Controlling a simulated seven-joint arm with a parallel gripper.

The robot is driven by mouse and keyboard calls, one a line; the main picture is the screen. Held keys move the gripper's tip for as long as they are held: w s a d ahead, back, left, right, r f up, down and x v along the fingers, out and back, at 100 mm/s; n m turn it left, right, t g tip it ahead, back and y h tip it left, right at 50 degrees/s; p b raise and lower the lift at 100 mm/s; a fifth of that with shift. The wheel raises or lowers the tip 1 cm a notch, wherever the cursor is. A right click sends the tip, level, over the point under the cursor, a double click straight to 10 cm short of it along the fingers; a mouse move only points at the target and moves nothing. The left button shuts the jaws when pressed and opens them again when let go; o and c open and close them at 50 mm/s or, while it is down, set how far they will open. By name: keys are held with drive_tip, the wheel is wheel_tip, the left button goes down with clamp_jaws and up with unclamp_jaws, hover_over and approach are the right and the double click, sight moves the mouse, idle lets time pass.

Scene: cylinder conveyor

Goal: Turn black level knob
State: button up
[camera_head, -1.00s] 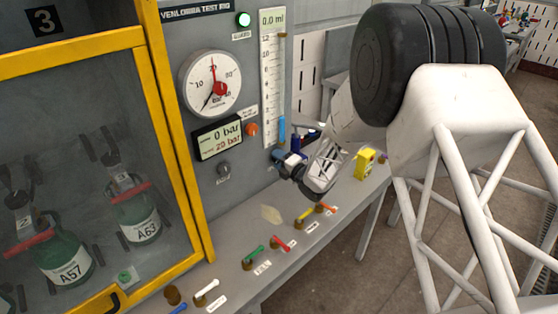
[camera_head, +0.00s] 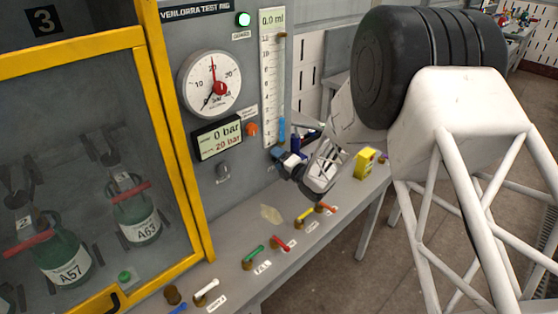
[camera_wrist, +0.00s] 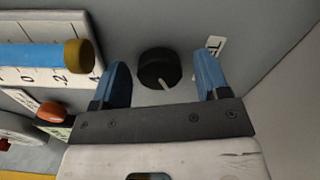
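The black level knob (camera_wrist: 160,68) is round with a pale pointer line and sits on the grey panel in the wrist view. A partly hidden white label ending in "L" is beside it. My gripper (camera_wrist: 161,62) is open, with one blue finger on each side of the knob and a visible gap to both. I cannot tell how deep the fingers reach around it. In the head view my gripper (camera_head: 284,154) is at the panel near the foot of the level scale, and I cannot make out the knob there.
The level scale (camera_head: 272,80) with its blue column stands left of my gripper. An orange knob (camera_head: 252,129), a pressure display (camera_head: 218,138) and a gauge (camera_head: 210,83) are further left. Several coloured valve levers line the bench (camera_head: 235,292) below. A yellow box (camera_head: 365,163) stands right.

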drive_tip(key=v, duration=0.7)
drive_tip(key=shift+s+d, duration=0.3)
idle(0.3)
drive_tip(key=shift+r, duration=0.15)
drive_tip(key=s+d+r+m+g+h, duration=0.1)
drive_tip(key=s+d+r+m+h, duration=0.45)
drive_tip(key=r+m, duration=0.3)
drive_tip(key=s+d+r+m+h, duration=0.4)
drive_tip(key=d+r+m+h, duration=0.25)
drive_tip(key=r, duration=0.35)
drive_tip(key=s+d+r+m+g, duration=0.1)
drive_tip(key=s+m, duration=0.4)
drive_tip(key=s, duration=0.6)
drive_tip(key=s+d+r+m+g, duration=0.1)
drive_tip(key=s+m+g, duration=0.4)
drive_tip(key=s, duration=0.7)
drive_tip(key=s+d+r+m+g, duration=0.1)
drive_tip(key=s+r+m+g, duration=0.2)
drive_tip(key=s, duration=0.8)
drive_tip(key=shift+s+d+r+m+h, duration=0.3)
drive_tip(key=shift+s+m+h, duration=0.1)
drive_tip(key=shift+m, duration=0.7)
